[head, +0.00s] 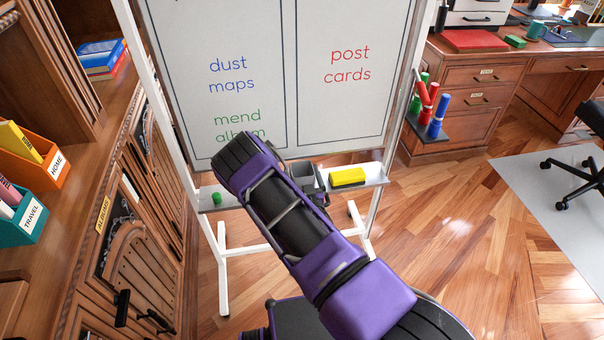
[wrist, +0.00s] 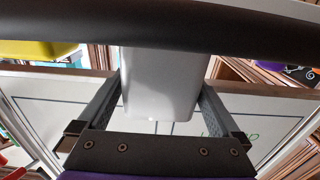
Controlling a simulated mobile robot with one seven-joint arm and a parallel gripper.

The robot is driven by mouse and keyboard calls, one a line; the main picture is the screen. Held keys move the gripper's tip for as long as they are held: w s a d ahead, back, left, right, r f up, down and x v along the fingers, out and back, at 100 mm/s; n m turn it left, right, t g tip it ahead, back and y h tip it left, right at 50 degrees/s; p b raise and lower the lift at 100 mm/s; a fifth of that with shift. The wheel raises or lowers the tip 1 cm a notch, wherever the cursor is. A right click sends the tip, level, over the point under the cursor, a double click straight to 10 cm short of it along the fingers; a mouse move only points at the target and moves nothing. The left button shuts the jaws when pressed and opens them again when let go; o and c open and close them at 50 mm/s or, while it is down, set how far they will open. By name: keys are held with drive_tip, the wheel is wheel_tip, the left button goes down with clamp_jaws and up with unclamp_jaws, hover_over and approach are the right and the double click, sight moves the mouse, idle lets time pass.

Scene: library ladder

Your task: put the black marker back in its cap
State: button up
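My gripper (head: 312,180) is at the whiteboard's tray, near its middle. In the wrist view its two fingers (wrist: 160,95) are spread wide, with a pale grey box-like thing (wrist: 160,85) between them. Its sides line up with the fingertips, but I cannot tell whether they touch it. A grey shape also shows at the gripper in the head view. I cannot make out the black marker or its cap for sure. A thick dark bar (wrist: 150,25) crosses the top of the wrist view; I cannot tell what it is.
The tray (head: 376,174) holds a yellow block (head: 347,177) right of my gripper and a small green piece (head: 216,198) at left. Green, red and blue markers (head: 431,104) stand in a dark holder (head: 430,128) beside the whiteboard (head: 330,115). A wooden cabinet (head: 140,200) is close at left.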

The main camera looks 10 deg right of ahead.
drive_tip(key=shift+s+r, duration=0.1)
drive_tip(key=shift+r, duration=0.05)
drive_tip(key=s+p, duration=0.1)
drive_tip(key=s, duration=1)
drive_tip(key=shift+s, duration=0.4)
